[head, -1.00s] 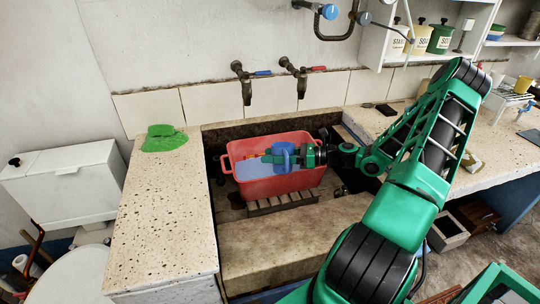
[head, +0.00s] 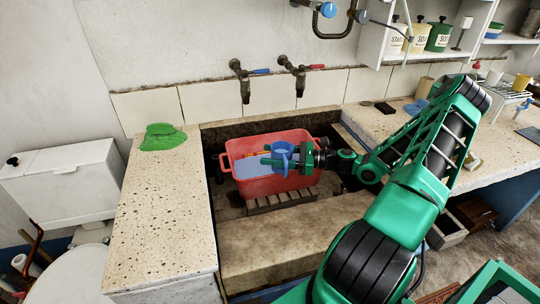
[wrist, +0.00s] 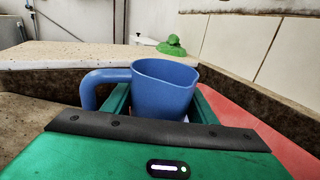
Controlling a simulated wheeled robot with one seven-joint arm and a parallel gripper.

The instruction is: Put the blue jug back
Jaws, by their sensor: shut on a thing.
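The blue jug (head: 281,152) is upright between the fingers of my gripper (head: 282,160), over the red tub in the stone trough. In the wrist view the blue jug (wrist: 163,88) shows its open rim and its handle on the left, with the green fingers (wrist: 160,105) on either side of it. My gripper is shut on the jug. The red tub (head: 270,184) holds bluish water (head: 255,167). The jug's lower part is hidden by my gripper, so I cannot tell whether it touches the water.
The tub stands on a slatted wooden rack (head: 283,199) in the trough. Two taps (head: 301,82) are on the wall above. A green cloth (head: 163,137) lies on the left ledge. The right counter (head: 380,122) holds a dark block (head: 384,107) and a blue item (head: 415,107).

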